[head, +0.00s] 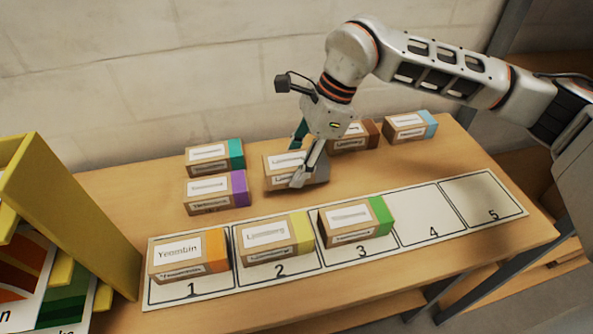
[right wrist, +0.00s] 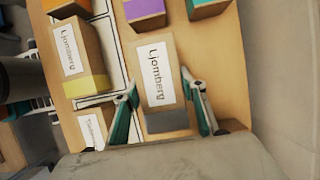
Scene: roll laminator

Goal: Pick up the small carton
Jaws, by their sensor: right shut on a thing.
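A small brown carton with a grey end (head: 283,163) is on the wooden table behind the numbered strip, its white label reading "Ljomberg" in the right wrist view (right wrist: 156,75). My right gripper (head: 298,163) comes down over it from above. Its fingers lie on both sides of the carton near the grey end, shut on it, as the right wrist view also shows (right wrist: 163,88). Part of the carton is hidden by the gripper in the head view. I cannot tell whether it is clear of the table. My left gripper is not in view.
The numbered strip (head: 428,230) holds an orange-ended carton (head: 187,257) on 1, yellow (head: 274,240) on 2, green (head: 356,220) on 3; 4 and 5 are bare. Teal (head: 214,157), purple (head: 215,192), brown (head: 354,137) and light-blue (head: 409,127) cartons stand behind. A yellow rack (head: 75,215) is left.

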